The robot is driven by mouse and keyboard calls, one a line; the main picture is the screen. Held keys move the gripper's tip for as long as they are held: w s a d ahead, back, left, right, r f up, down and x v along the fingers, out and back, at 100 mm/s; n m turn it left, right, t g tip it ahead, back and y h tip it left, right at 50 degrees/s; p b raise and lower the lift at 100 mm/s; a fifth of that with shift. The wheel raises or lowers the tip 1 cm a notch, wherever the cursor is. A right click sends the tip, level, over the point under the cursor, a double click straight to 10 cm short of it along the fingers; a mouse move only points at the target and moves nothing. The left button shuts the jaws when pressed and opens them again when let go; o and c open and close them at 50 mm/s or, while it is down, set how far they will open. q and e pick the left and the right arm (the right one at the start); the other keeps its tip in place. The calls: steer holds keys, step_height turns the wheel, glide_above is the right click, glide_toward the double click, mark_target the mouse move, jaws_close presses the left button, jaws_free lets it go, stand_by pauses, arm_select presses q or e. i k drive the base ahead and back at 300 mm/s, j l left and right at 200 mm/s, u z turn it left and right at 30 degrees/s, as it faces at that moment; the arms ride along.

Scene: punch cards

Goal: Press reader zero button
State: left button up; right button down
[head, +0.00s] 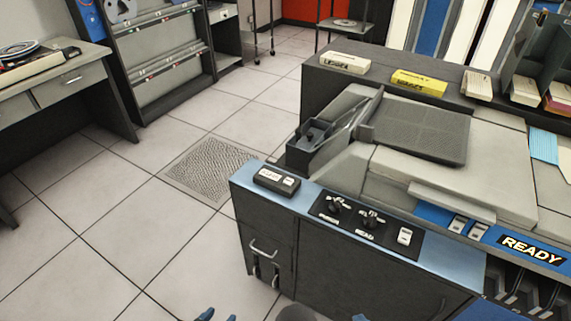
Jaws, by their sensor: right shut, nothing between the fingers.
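The card reader (430,165) stands at the right, with a blue front ledge (446,259). A small dark box (262,183) with light buttons sits at the ledge's left end. Two more white buttons (468,227) sit near the lit READY sign (532,249). Labels are too small to tell which is reader zero. My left gripper (218,316) shows two blue tips apart at the bottom edge. My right gripper (359,317) barely shows, shut and empty, below the cabinet front. Both are away from the buttons.
A grey desk (70,80) and a dark rack (160,60) stand at the left. White and yellow card boxes (418,82) line the dark shelf behind the reader. The tiled floor (130,215) left of the reader is clear, with a vented tile (208,168).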

mark_target(289, 182)
steer(key=i+j+z, duration=0.15)
steer(key=i+j, duration=0.2)
steer(key=i+j+z, duration=0.15)
steer(key=i+j, duration=0.15)
steer(key=j, duration=0.2)
steer(key=i+j+z, duration=0.1)
steer(key=i+j, duration=0.15)
steer(key=j, duration=0.25)
